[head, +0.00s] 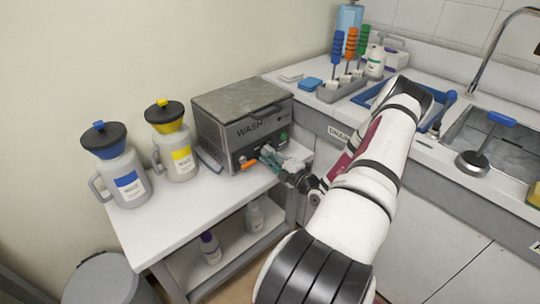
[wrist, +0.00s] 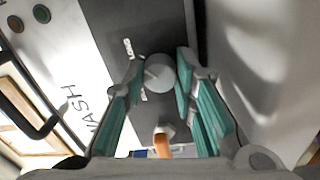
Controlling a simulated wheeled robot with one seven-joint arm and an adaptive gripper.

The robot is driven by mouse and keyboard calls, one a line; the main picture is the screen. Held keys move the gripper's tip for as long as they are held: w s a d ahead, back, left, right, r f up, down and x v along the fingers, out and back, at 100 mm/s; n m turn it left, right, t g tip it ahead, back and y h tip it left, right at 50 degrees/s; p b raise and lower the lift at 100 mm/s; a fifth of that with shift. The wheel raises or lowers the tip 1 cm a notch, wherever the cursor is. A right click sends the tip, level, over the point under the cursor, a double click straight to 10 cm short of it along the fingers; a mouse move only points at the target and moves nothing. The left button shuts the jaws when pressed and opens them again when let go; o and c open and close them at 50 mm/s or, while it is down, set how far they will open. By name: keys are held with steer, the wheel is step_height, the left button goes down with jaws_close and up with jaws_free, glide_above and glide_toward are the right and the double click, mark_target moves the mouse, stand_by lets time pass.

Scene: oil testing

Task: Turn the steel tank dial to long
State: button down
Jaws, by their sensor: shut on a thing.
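The steel tank (head: 243,118), a grey box marked WASH with a lid, stands on the white side table. Its front panel (wrist: 125,30) shows in the wrist view. The round grey dial (wrist: 160,73) sits on that panel between my teal fingertips, with small white lettering on its left side. One label (wrist: 128,48) seems to read LONG; the dial's exact pointing is too small to tell. My gripper (head: 262,158) is at the tank's front and shut on the dial; it also shows in the wrist view (wrist: 163,75). In the head view the gripper hides the dial.
An orange-tipped tap (head: 248,165) sticks out beside my gripper. Blue-lidded (head: 127,185) and yellow-lidded (head: 180,160) jugs stand left of the tank. The sink counter (head: 425,150) with a rack of coloured tools (head: 340,90) is to the right.

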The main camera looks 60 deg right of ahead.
steer(key=shift+f, duration=0.1)
steer(key=c, duration=1.3)
jaws_free()
